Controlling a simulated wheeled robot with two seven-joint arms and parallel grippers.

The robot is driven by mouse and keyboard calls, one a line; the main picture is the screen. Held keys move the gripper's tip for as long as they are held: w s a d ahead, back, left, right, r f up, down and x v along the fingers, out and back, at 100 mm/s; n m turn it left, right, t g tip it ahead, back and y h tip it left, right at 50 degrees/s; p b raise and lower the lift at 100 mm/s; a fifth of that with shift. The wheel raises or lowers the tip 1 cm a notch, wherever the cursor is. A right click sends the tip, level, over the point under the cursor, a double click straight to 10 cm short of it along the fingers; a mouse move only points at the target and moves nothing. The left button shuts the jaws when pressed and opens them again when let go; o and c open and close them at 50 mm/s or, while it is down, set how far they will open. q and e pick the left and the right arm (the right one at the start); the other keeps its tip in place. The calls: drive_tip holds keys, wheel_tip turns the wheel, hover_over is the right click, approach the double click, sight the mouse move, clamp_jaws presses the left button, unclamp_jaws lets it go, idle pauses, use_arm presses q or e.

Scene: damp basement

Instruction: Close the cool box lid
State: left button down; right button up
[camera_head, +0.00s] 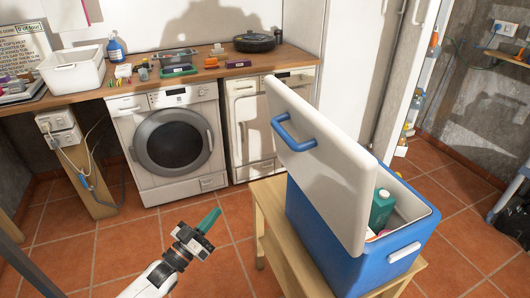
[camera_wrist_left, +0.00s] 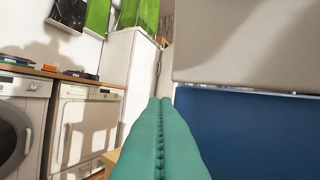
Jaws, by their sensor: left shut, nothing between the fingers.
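The cool box (camera_head: 342,238) is blue and stands on a small wooden table. Its white lid (camera_head: 330,165) with a blue handle (camera_head: 294,132) stands raised on the box's left side, tilted open. A green container (camera_head: 381,209) shows inside the box. My left gripper (camera_head: 209,220), with green fingers, is shut and empty, left of the box and apart from it. In the left wrist view the shut fingers (camera_wrist_left: 160,140) point forward, with the blue box wall (camera_wrist_left: 245,130) and the pale lid (camera_wrist_left: 240,45) to their right. My right gripper is not in view.
The wooden table (camera_head: 268,225) under the box has bare top at its left. A washing machine (camera_head: 172,145) and a counter (camera_head: 130,88) with several items stand behind. The tall white fridge (camera_head: 357,70) is at the back, its door open. The tiled floor left of the table is clear.

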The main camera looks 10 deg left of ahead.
use_arm(q)
drive_tip(key=s+d+r+m+g+h, duration=0.2)
drive_tip(key=r+m+h, duration=0.15)
drive_tip(key=r, duration=0.25)
drive_tip(key=s+d+r+m+g+h, duration=0.1)
drive_tip(key=s+r+m+g+h, duration=0.1)
drive_tip(key=r+h, duration=0.4)
drive_tip(key=s+d+r+m+g+h, duration=0.2)
drive_tip(key=s+r+h, duration=0.1)
drive_tip(key=r, duration=0.4)
drive_tip(key=w+d+f+p+x, duration=0.1)
drive_tip(key=p+x, duration=0.1)
drive_tip(key=x, duration=1)
drive_tip(key=shift+w+d+f, duration=0.2)
drive_tip(key=shift+w+f, duration=0.05)
